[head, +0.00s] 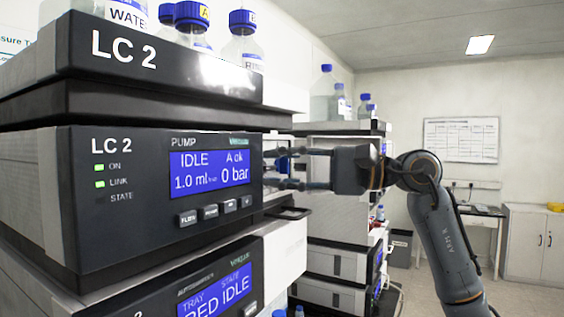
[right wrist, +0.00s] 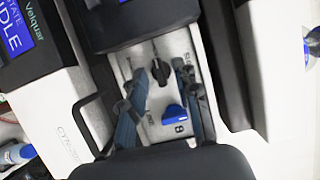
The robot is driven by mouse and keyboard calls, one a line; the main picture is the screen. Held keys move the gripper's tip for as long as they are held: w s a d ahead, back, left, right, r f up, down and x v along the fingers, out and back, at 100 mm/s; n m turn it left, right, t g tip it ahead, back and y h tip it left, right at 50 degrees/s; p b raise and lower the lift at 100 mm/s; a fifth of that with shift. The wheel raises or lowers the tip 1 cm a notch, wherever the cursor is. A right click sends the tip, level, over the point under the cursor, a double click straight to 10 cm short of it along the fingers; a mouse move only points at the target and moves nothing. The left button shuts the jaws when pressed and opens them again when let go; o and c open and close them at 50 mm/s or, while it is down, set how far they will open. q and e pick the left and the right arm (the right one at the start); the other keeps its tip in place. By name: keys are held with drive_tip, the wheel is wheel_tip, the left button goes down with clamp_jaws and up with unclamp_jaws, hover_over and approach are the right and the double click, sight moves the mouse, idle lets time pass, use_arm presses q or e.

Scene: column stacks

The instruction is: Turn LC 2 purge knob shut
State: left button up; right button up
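The LC 2 pump module (head: 165,195) is on the left in the head view, its display (head: 210,174) reading IDLE and 0 bar. My right gripper (head: 270,168) is at the pump's right side, fingers apart and pointing left. In the right wrist view my right gripper (right wrist: 170,72) is open over a pale panel. A black knob (right wrist: 159,72) shows between the fingertips, and a blue knob (right wrist: 175,113) sits nearer the palm. I cannot tell whether a finger touches the black knob. The knob labels are too small to read surely. My left gripper is not in view.
Blue-capped bottles (head: 242,45) stand on the stack's top tray (head: 150,60). Another autosampler module (head: 160,285) is below the pump. A second instrument stack (head: 335,262) stands behind my right gripper. A bench (head: 480,218) and cabinet (head: 535,245) are at the far right; the floor before them is clear.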

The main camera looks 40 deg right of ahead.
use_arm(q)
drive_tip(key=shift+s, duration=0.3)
use_arm(e)
drive_tip(key=c, duration=0.6)
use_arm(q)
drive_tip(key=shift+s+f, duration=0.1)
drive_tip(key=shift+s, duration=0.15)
use_arm(e)
clamp_jaws()
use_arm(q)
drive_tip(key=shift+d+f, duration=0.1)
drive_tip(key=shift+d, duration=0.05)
